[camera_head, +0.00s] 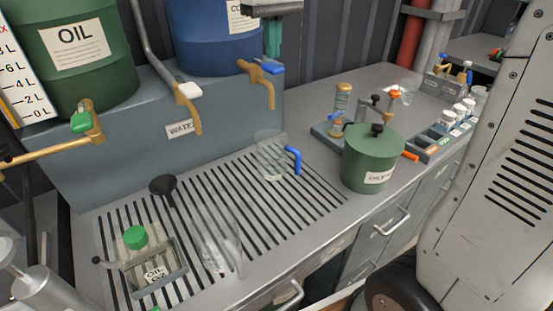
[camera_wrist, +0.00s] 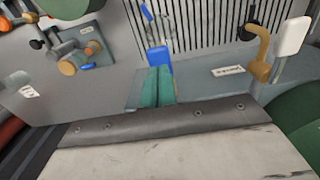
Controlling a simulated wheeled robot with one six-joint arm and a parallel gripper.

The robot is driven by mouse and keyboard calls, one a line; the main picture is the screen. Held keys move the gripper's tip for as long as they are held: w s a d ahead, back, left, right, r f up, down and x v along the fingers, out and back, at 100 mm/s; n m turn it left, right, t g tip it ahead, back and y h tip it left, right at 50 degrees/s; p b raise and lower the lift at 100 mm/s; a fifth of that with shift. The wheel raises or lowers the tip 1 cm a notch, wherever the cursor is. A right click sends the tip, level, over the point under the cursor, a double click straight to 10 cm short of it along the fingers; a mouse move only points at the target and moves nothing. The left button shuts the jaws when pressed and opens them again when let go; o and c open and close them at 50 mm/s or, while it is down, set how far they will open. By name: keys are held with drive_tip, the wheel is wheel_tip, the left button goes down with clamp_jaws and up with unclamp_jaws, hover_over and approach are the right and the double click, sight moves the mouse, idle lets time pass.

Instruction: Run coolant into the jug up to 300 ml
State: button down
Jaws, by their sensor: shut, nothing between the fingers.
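The blue coolant drum (camera_head: 205,40) stands on the grey tank ledge, its label partly hidden. Its brass tap (camera_head: 268,88) has a blue lever (camera_head: 268,69), which also shows in the wrist view (camera_wrist: 157,60). A clear jug with a blue handle (camera_head: 297,160) stands on the slatted drain below the tap. I see no liquid in it and no stream; its level marks are not readable. My gripper (camera_head: 273,52) is shut and empty, green fingers pointing down at the lever. In the wrist view the fingertips (camera_wrist: 159,72) are right by the lever; I cannot tell whether they touch.
A white-lever water tap (camera_head: 188,95) and a green-lever oil tap (camera_head: 88,122) stand to the left. A green lidded pot (camera_head: 370,160) stands right.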

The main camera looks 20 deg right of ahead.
sight(273, 65)
drive_tip(key=shift+f, duration=0.25)
drive_tip(key=shift+f, duration=1.55)
idle(6.2)
